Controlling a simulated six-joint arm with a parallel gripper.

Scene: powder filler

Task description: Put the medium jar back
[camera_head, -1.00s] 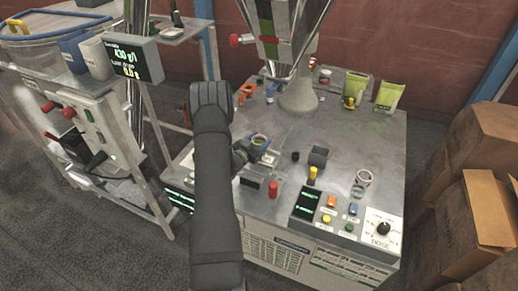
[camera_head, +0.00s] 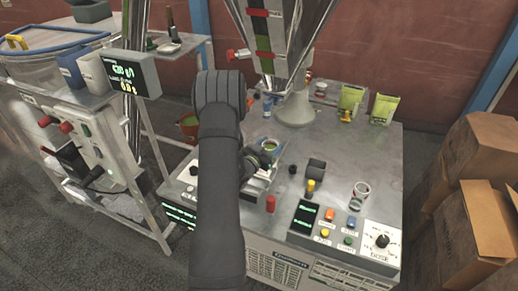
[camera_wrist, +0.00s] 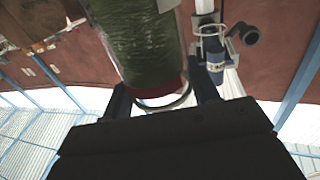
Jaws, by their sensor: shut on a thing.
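My gripper (camera_head: 262,156) is shut on a jar (camera_head: 271,146) with green contents, at the middle left of the steel worktop. The jar's open top faces up in the head view, and the dark wrist covers part of its side. A clear curved rim shows by the band. Whether the jar touches the surface under it I cannot tell.
A clear empty jar (camera_head: 361,191) stands at the right, behind the control panel (camera_head: 340,226). A dark square cup (camera_head: 315,168), a yellow-topped piece (camera_head: 310,187) and a red piece (camera_head: 271,203) stand nearby. The filler funnel (camera_head: 290,60) hangs behind. Green pouches (camera_head: 382,109) stand at the back right.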

